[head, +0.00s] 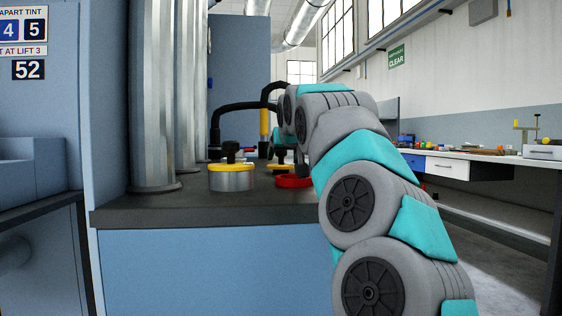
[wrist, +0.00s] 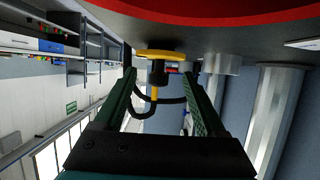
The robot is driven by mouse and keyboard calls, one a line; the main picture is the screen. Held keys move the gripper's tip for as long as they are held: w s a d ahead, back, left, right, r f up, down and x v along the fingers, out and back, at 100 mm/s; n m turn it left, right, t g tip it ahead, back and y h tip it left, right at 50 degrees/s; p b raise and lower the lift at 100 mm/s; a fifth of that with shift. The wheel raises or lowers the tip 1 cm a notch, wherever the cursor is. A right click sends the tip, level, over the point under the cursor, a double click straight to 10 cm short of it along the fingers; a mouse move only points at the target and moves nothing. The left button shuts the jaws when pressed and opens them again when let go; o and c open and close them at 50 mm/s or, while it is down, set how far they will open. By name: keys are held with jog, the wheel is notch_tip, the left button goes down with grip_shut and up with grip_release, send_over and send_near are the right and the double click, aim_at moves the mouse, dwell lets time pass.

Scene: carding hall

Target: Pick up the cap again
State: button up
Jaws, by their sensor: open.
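A yellow cap (wrist: 160,54) with a black knob (wrist: 157,76) shows in the wrist view, which is upside down. It appears to sit upright on the dark counter. My open gripper (wrist: 159,77) has one finger on each side of the knob, with gaps on both sides. I cannot tell whether the knob is fully between the fingertips or just beyond them. In the head view, a yellow cap (head: 280,167) shows partly behind a red ring-shaped piece (head: 293,182), close to my gripper (head: 285,153), with my arm hiding part of it.
A metal can (head: 231,181) with another yellow, black-knobbed top stands on the counter (head: 200,207) to the left. A yellow post (head: 264,122) and black hoses stand at the back. A workbench (head: 480,160) runs along the right wall.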

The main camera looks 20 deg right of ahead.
aim_at(282, 152)
jog(key=w, duration=0.1)
jog(key=w+p, duration=0.1)
jog(key=w, duration=0.1)
jog(key=w+d+p, duration=0.1)
jog(key=shift+w+d+r, duration=0.1)
jog(key=shift+w+r, duration=0.1)
jog(key=shift+r, duration=0.05)
jog(key=p+x, duration=0.2)
jog(key=x, duration=0.1)
jog(key=p+x, duration=0.1)
jog(key=shift+w+d+r, duration=0.1)
jog(key=shift+w+r, duration=0.2)
jog(key=shift+w, duration=0.1)
jog(key=shift+w+d+f, duration=0.1)
jog(key=shift+w+f, duration=0.15)
jog(key=shift+f, duration=0.05)
grip_shut()
